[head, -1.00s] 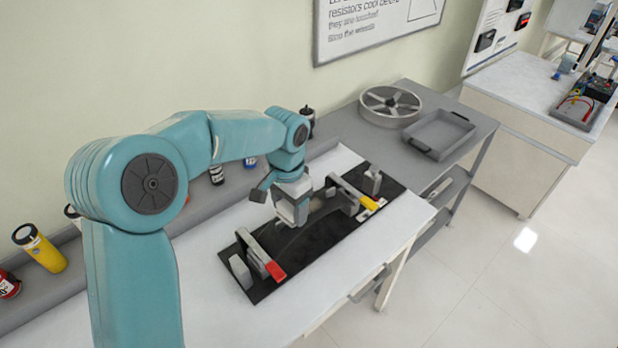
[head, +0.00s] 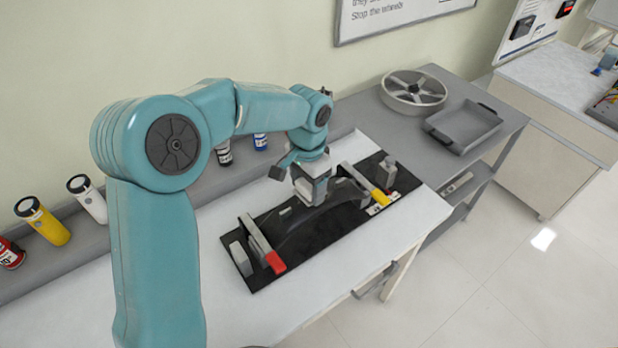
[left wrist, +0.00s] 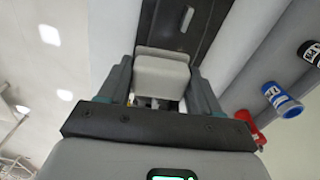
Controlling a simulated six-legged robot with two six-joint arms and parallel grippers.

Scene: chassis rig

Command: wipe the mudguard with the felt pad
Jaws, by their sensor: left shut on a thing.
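The mudguard (head: 297,229) is a dark curved strip lying over a black board (head: 259,280) on the bench. My left gripper (head: 314,190) is shut on the felt pad (head: 311,193), a pale grey block, over the far-right half of the mudguard. In the left wrist view, the pad (left wrist: 162,76) sits between both fingers, and a dark strip runs behind it. The pad's underside is hidden, so I cannot tell whether it touches the mudguard. My right gripper is not in view.
Several bottles, including a yellow one (head: 45,226), line the back shelf. A wheel (head: 414,91) and a grey tray (head: 464,126) sit on the farther bench. The front of the white bench is clear.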

